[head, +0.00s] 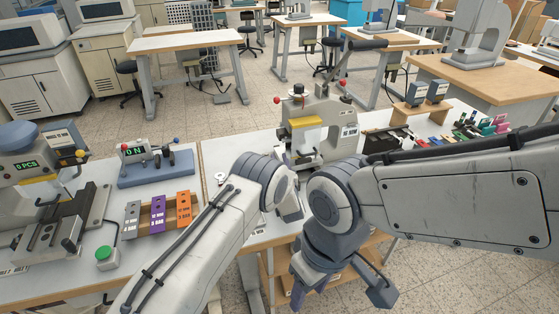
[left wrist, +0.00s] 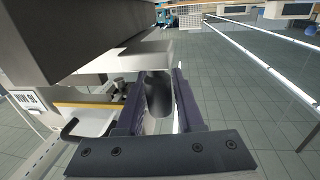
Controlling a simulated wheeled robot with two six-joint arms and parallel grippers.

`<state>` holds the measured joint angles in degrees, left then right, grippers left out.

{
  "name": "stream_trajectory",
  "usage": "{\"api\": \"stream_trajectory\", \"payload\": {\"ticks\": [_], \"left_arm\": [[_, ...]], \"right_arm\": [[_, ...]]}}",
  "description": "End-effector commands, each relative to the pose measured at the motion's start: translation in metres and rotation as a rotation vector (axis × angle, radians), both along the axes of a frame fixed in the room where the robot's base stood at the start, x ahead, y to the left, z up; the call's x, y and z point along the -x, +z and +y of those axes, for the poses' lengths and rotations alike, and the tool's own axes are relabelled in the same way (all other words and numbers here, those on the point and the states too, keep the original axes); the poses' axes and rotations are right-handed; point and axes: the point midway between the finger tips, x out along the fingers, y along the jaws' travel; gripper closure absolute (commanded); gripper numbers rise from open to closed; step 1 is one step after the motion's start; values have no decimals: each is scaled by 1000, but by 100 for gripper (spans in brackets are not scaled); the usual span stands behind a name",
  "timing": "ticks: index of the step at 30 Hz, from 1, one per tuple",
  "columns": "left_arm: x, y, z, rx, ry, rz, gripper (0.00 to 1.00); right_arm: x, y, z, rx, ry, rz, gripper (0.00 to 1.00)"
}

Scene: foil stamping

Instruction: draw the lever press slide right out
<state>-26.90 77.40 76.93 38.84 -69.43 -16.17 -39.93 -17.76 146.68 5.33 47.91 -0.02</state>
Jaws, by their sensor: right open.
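The lever press (head: 318,125) is a grey machine with a yellow strip and a black lever (head: 358,46), standing near the middle of the table edge. My left gripper (head: 290,205) is at its front, mostly hidden by my arm links. In the left wrist view its two dark fingers (left wrist: 156,100) are close around a grey rounded handle (left wrist: 157,92), which seems to belong to the slide. The slide itself is mostly hidden. My right gripper (head: 340,288) is open and empty, lower down in front of the table edge.
On the left stand a counter machine (head: 30,165), a blue-based fixture (head: 155,168), a tray with coloured blocks (head: 158,212) and a green button (head: 104,254). A small wooden stand (head: 420,112) is right of the press.

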Motion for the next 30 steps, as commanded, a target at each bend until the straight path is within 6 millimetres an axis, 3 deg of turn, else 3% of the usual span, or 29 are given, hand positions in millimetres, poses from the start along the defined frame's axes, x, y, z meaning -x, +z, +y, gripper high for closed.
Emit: {"api": "stream_trajectory", "payload": {"ticks": [1, 2, 3, 30], "left_arm": [[0, 0, 0, 0, 0, 0, 88], [0, 0, 0, 0, 0, 0, 99], [0, 0, 0, 0, 0, 0, 100], [0, 1, 0, 0, 0, -2, 100]], "right_arm": [[0, 0, 0, 0, 0, 0, 50], [0, 0, 0, 0, 0, 0, 50], [0, 0, 0, 0, 0, 0, 50], [0, 0, 0, 0, 0, 0, 50]]}}
